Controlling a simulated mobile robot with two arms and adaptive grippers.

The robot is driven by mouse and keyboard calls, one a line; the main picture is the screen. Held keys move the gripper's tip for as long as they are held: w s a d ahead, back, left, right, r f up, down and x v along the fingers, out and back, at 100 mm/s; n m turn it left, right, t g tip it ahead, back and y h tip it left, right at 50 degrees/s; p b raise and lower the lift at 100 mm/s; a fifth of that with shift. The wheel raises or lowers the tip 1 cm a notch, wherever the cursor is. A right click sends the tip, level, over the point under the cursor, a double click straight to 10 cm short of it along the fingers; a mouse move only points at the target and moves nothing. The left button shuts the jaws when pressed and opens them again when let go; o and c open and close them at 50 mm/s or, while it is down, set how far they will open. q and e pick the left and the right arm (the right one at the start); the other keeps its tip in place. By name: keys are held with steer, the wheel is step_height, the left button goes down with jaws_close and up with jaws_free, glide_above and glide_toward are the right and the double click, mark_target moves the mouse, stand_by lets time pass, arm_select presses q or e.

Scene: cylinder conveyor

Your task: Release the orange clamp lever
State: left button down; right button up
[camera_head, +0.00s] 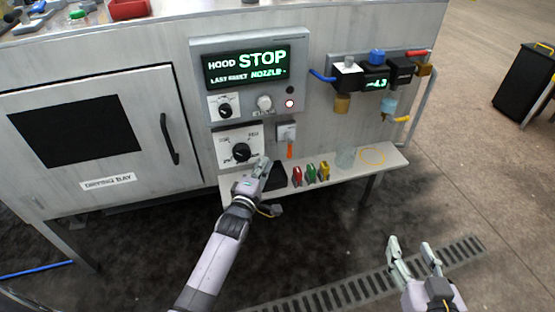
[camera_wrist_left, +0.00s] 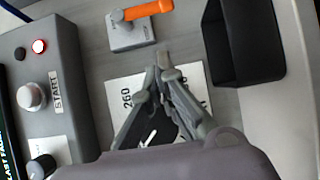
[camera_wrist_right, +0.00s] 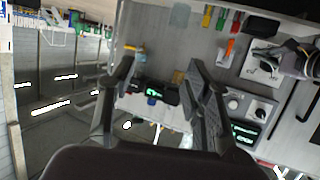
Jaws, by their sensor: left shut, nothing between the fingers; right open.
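The orange clamp lever (camera_head: 290,151) hangs down from a grey clamp block (camera_head: 286,132) on the panel front, right of the lower dial. In the left wrist view the lever (camera_wrist_left: 148,9) sticks out sideways from its block (camera_wrist_left: 131,36) near the top edge. My left gripper (camera_head: 265,164) is shut and empty in front of the dial plate, below and left of the lever. Its closed fingertips (camera_wrist_left: 164,66) appear apart from the lever. My right gripper (camera_head: 413,246) is open and empty, far to the lower right over the floor.
The dial plate (camera_head: 240,146) is partly behind my left gripper. A black bin (camera_wrist_left: 241,44) sits close by on the shelf (camera_head: 335,169), with red, green and yellow items (camera_head: 311,173) beside it. The STOP display (camera_head: 247,66) is above. The floor around my right gripper is clear.

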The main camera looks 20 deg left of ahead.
mark_target(289, 146)
arm_select(q)
steer(key=shift+w+d+f+b, duration=0.15)
steer(key=shift+w+b, duration=0.2)
steer(key=shift+w, duration=0.9)
steer(key=shift+w+d+b, duration=0.55)
steer(key=shift+w+d, duration=0.5)
steer(key=shift+d, duration=0.05)
steer(key=shift+w+d, duration=0.15)
arm_select(e)
step_height(289, 146, up, 10)
steer(key=w+a+t+y, duration=0.1)
steer(key=t+y, duration=0.1)
steer(key=t, duration=0.3)
steer(key=shift+a+f+t, duration=0.15)
steer(key=shift+a+t, duration=0.2)
steer(key=shift+t, duration=0.05)
